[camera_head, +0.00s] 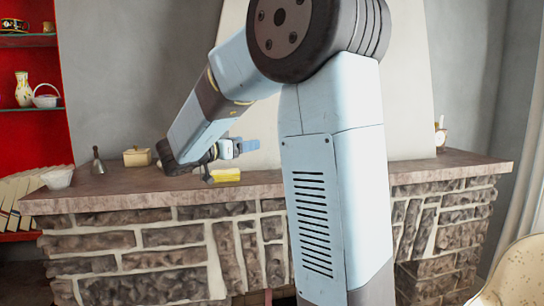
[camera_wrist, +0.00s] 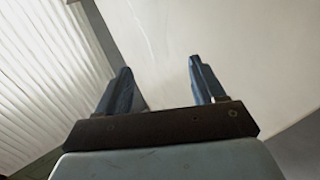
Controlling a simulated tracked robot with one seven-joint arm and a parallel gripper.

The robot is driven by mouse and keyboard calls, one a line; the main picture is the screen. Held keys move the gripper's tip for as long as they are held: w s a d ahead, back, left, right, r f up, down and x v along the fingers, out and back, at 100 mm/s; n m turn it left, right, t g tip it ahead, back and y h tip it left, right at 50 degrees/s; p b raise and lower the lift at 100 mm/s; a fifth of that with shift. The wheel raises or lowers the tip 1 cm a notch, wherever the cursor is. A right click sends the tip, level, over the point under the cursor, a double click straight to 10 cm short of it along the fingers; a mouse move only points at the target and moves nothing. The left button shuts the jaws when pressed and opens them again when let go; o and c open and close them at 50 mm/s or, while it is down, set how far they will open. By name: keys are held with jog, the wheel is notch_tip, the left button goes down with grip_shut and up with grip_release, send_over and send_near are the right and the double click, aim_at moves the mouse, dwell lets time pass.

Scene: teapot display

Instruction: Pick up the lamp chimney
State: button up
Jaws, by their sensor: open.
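I cannot make out a lamp chimney for certain in either view. My gripper (camera_head: 240,146) is at the end of my arm, above the stone mantel top (camera_head: 120,184) in the head view. In the wrist view my gripper (camera_wrist: 159,74) has its two blue fingers apart, with nothing between them. A pale wall surface shows beyond the fingers. My arm hides much of the middle of the mantel in the head view.
On the mantel stand a white bowl (camera_head: 58,179), a grey bell (camera_head: 98,162), a cream lidded box (camera_head: 137,157), a yellow block (camera_head: 226,175) and a small pale object (camera_head: 440,136) at right. Red shelves (camera_head: 70,85) stand at left, a speckled chair (camera_head: 520,275) at lower right.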

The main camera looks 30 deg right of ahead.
aim_at(275, 138)
jog(key=shift+g, duration=0.3)
jog(key=x, duration=0.7)
jog(key=shift+x, duration=3.35)
jog(key=shift+r, duration=0.2)
jog(key=shift+c, duration=0.3)
grip_shut()
